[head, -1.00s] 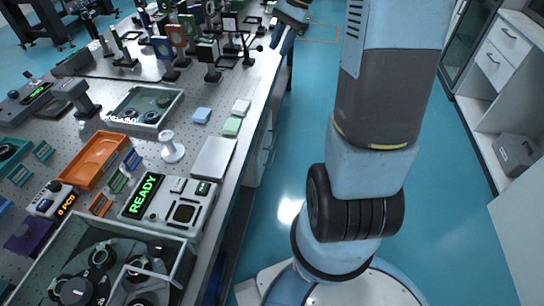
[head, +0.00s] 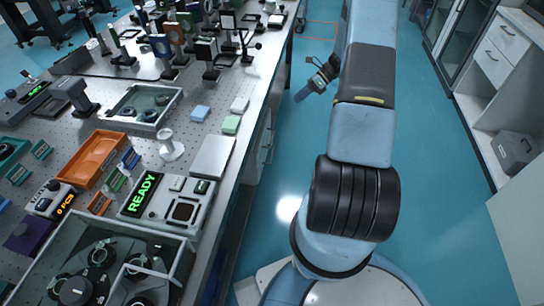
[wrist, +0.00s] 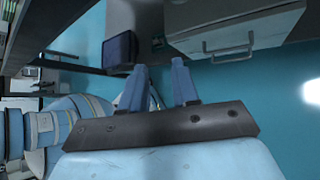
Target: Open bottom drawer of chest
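My gripper (head: 304,93) hangs over the aisle in the head view, just right of the table's long edge and pointing down and left. In the wrist view its two blue fingers (wrist: 161,85) stand apart with nothing between them. A pale grey unit with a bar handle (wrist: 228,50) shows at the upper right of the wrist view, beyond the fingertips and not touched. In the head view, a pale chest front with handles (head: 268,142) shows under the table edge, seen at a steep angle. I cannot tell which drawer is the bottom one. No drawer looks pulled out.
The optical table (head: 215,185) on the left carries instruments, an orange tray (head: 97,158) and a glass-walled box. A white cabinet with drawers (head: 497,55) and a grey box (head: 517,152) stand at the right. The teal floor between is clear.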

